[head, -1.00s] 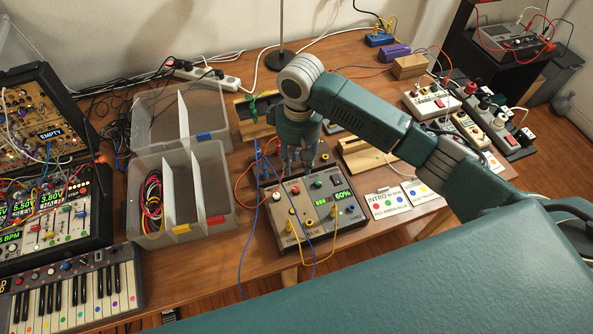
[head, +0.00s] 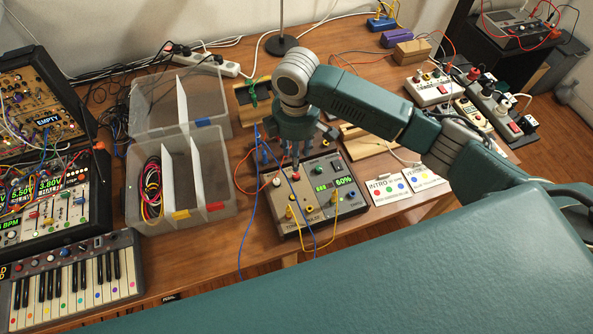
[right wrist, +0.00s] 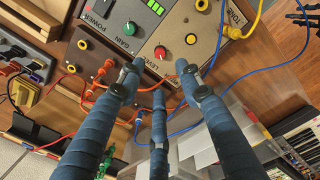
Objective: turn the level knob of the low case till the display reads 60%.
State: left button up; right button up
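The low case (head: 273,218) is a grey box with coloured knobs and sockets at the table's front. Its green display (head: 343,181) reads 60%; its bars also show in the right wrist view (right wrist: 155,7). A red knob (right wrist: 161,53) and a green knob (right wrist: 133,28) sit on its panel. My right gripper (right wrist: 160,75) points down over the case's far left part. Its fingers are spread, with the red knob between and just beyond the two front fingertips, apart from them. My left gripper is out of view.
Yellow and blue cables (head: 334,218) rise from the case. A clear divided bin (head: 222,207) stands left of it, a keyboard (head: 125,252) and synth rack farther left. Cards (head: 385,192) lie to the right. Power strips (head: 505,120) are at the back right.

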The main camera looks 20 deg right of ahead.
aim_at(297, 174)
notch_tip(297, 174, down, 10)
jog(key=shift+w+d+f+p, duration=0.1)
jog(key=shift+w+p, duration=0.05)
jog(key=shift+p, duration=0.6)
grip_shut()
jog(key=shift+p, duration=0.5)
jog(key=shift+n, duration=0.3)
